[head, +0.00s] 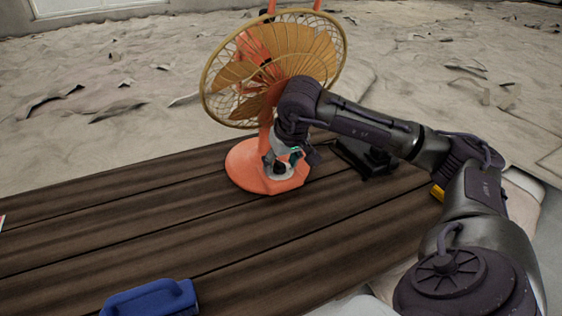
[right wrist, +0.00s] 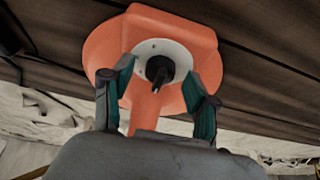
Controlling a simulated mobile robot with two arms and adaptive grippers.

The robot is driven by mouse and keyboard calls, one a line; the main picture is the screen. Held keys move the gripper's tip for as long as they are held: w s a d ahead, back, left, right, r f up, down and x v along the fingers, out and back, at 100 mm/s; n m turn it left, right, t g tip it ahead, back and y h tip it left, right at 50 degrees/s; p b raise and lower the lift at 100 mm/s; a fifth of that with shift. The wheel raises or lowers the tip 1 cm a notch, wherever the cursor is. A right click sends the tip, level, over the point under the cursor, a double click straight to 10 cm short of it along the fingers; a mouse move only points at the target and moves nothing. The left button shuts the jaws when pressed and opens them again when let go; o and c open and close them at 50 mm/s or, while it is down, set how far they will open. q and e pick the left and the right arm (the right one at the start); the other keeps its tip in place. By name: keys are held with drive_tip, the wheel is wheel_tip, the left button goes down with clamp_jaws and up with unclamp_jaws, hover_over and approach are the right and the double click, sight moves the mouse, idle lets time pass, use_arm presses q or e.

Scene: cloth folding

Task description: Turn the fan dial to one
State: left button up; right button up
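The orange fan (head: 266,75) stands upright on the dark plank table, with a yellow wire cage and an orange base (head: 245,165). Its black dial (right wrist: 159,70) sits on a round white plate (right wrist: 175,52) on the base in the right wrist view. My right gripper (right wrist: 158,76) is open, with one finger on each side of the dial. I see gaps between the fingers and the dial, and cannot tell how far the tips are above it. In the head view my right gripper (head: 284,160) is over the base and partly hides the dial. My left gripper is not in view.
The plank table (head: 140,235) is mostly clear left of the fan. A blue handled object (head: 150,298) lies at the front edge. A black object (head: 365,155) lies right of the base, partly behind my right arm. Rough, littered ground lies beyond the table.

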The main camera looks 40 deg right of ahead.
sight(279, 163)
clamp_jaws()
drive_tip(key=shift+w+a+m+g+h, duration=0.15)
drive_tip(key=shift+m+g+h, duration=0.15)
drive_tip(key=shift+m, duration=0.8)
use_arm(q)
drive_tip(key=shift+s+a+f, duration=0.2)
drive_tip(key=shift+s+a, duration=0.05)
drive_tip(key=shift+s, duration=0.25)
use_arm(e)
drive_tip(key=shift+m+h, duration=0.4)
drive_tip(key=shift+m, duration=0.6)
drive_tip(key=shift+o, duration=0.2)
unclamp_jaws()
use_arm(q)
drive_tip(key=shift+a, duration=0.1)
use_arm(e)
drive_tip(key=v, duration=0.3)
drive_tip(key=shift+r, duration=0.2)
drive_tip(key=s+a, duration=0.2)
drive_tip(key=s, duration=0.1)
drive_tip(key=s+a, duration=0.5)
drive_tip(key=s, duration=0.1)
drive_tip(key=shift+s+a+f, duration=0.15)
drive_tip(key=shift+a, duration=0.15)
